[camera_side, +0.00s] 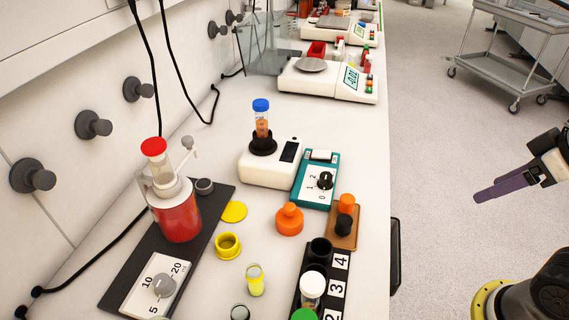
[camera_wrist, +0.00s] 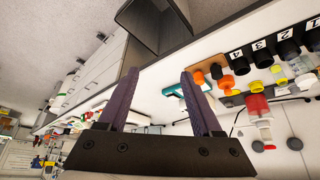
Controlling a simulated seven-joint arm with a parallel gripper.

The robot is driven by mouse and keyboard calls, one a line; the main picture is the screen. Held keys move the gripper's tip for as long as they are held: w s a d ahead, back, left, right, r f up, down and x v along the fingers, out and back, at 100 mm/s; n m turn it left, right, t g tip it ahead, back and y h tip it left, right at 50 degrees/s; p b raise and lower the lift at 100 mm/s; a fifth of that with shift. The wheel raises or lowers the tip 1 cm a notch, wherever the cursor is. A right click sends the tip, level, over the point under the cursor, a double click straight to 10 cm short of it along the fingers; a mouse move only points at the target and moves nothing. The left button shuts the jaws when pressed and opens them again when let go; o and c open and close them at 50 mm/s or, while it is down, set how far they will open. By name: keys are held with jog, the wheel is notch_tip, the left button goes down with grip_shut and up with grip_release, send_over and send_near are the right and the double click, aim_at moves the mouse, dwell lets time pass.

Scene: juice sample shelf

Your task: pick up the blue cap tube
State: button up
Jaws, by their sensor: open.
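The blue cap tube (camera_side: 261,118) stands upright in a black round holder (camera_side: 263,143) on a white device (camera_side: 272,163) in the middle of the bench. It has a blue cap and orange-brown contents. I cannot make it out for sure in the wrist view. My gripper (camera_side: 478,197) is off to the right of the bench in the side view, above the floor and well apart from the tube. In the wrist view its two purple fingers (camera_wrist: 160,72) are spread with nothing between them.
A teal device (camera_side: 313,192) adjoins the white one. Nearer are an orange bottle (camera_side: 289,220), a yellow ring (camera_side: 227,246), a numbered black rack (camera_side: 338,275) and a red-filled dispenser (camera_side: 178,220). Balances (camera_side: 328,80) stand farther back. A cart (camera_side: 510,50) stands on the floor at the back right.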

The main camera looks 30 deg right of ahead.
dwell(0.3)
jog(key=shift+o, duration=0.7)
